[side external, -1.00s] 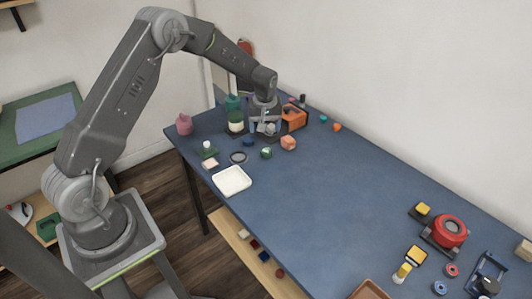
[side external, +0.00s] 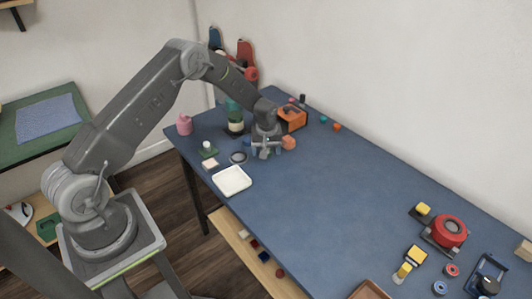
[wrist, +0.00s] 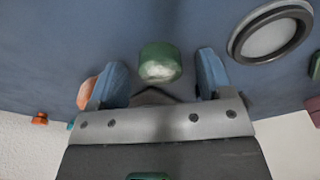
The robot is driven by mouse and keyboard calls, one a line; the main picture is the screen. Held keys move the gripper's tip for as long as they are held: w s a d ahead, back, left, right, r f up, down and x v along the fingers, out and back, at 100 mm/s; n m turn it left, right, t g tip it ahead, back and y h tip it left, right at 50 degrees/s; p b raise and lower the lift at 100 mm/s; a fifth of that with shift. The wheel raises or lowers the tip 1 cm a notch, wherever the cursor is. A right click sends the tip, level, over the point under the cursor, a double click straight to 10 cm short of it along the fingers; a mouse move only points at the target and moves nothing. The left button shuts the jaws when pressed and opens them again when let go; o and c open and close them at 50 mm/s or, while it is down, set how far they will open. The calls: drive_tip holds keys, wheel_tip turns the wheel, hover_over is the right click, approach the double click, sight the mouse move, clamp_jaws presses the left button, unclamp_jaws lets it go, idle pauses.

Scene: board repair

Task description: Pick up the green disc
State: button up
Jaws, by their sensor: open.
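The green disc (wrist: 160,62) lies on the blue table in the wrist view, a short rounded piece with a pale shine on its side. My gripper (wrist: 161,78) is open, with one blue-padded finger on each side of the disc. The disc appears between or just beyond the fingertips, and I cannot tell whether either finger touches it. In the side external view my gripper (side external: 266,152) is low over the table and hides the disc.
A dark-rimmed ring (side external: 238,157) lies on the other side, with a white tray (side external: 232,181) nearer the front edge. The table's middle (side external: 330,195) is clear.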

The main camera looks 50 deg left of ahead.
drive_tip(key=c, duration=1)
drive_tip(key=shift+r, duration=0.1)
